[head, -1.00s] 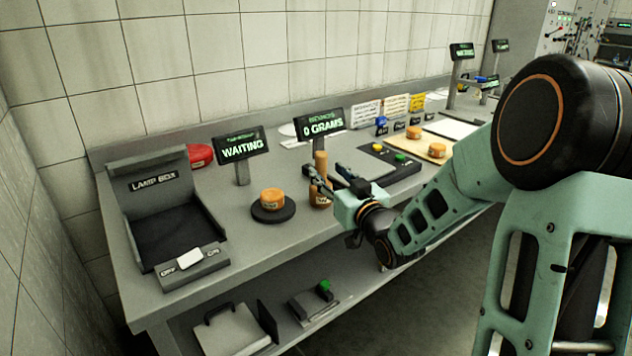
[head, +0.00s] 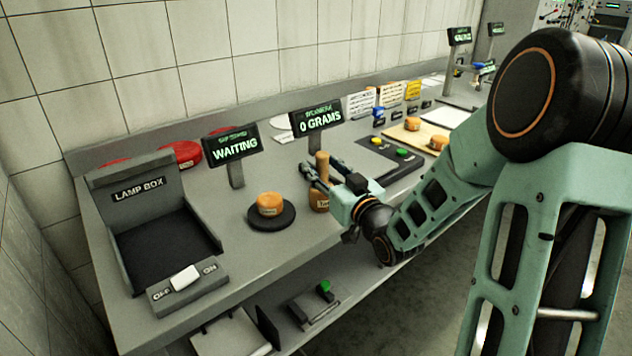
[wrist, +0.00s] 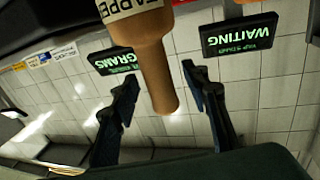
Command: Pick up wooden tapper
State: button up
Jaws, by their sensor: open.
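The wooden tapper (head: 319,198) stands upright on the bench, its thin handle up and its wider labelled head at the bottom. My gripper (head: 320,172) is open at the tapper, with its fingers pointing away over the bench. In the wrist view, which looks upside down, the tapper's handle (wrist: 155,75) hangs between the two open fingers (wrist: 160,85), with a gap on each side. Part of the label shows at the top edge there. Whether a finger touches the tapper in the head view cannot be told.
A small cheese wheel (head: 269,203) sits on a round black pad (head: 285,217) left of the tapper. The "WAITING" sign (head: 232,144) and "0 GRAMS" sign (head: 317,119) stand behind. A lamp box (head: 140,215) is at the left. A cutting board (head: 408,139) lies to the right.

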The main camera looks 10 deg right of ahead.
jog(key=shift+w, duration=0.15)
jog(key=shift+c, duration=0.4)
grip_shut()
